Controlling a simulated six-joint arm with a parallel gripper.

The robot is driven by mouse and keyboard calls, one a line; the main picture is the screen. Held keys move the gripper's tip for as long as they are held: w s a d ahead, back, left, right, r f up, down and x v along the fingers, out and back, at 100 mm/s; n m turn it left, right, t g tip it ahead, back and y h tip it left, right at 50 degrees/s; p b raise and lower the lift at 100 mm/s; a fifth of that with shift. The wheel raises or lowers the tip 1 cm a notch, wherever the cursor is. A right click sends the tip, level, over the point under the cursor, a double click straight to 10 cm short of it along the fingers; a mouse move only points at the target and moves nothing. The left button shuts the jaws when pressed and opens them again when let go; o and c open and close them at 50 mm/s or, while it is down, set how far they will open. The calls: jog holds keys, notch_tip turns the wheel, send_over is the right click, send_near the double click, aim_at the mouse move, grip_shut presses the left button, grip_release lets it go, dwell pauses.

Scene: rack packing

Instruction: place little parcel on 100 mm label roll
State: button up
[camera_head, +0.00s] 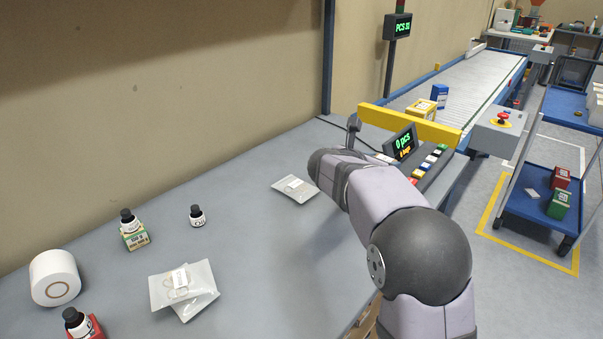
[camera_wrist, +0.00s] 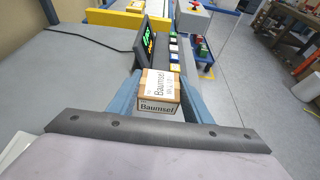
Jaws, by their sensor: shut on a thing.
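My gripper (camera_wrist: 159,100) is shut on a small brown cardboard parcel (camera_wrist: 158,92) with a white label in the wrist view. The parcel sits between the two blue fingers. In the head view my arm hides the gripper and the parcel. A white label roll (camera_head: 55,278) lies on the grey table (camera_head: 265,262) at the far left of the head view, well away from my gripper. Its round end with a brown core ring faces the camera, and its top looks bare.
Another bag (camera_head: 296,187) lies by my arm. A counter display (camera_head: 403,143) and a conveyor are behind.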

jog(key=s+a+r+n+t+y+p, duration=0.25)
jog(key=a+p, duration=0.25)
jog(key=a, duration=1.2)
jog(key=s+a+r+n+t+y+p, duration=0.15)
jog(key=a+n+y+p, duration=0.25)
jog(key=a, duration=1.4)
jog(key=s+a+r+n+y+p, duration=0.2)
jog(key=s+a, duration=0.2)
jog(key=a, duration=0.4)
jog(key=s+a+r+n+y+p, duration=0.1)
jog(key=s+a+n+y+p, duration=0.15)
jog(key=a, duration=0.65)
jog(key=n+g+y, duration=0.4)
jog(key=n+y, duration=0.3)
jog(key=y, duration=0.1)
send_over(46, 265)
jog(key=shift+f+b, duration=0.35)
jog(key=shift+f, duration=1.95)
jog(key=shift+f, duration=0.1)
jog(key=shift+f+b, duration=0.4)
jog(key=shift+f, duration=1.3)
jog(key=shift+f+b, duration=0.25)
jog(key=shift+b, duration=0.05)
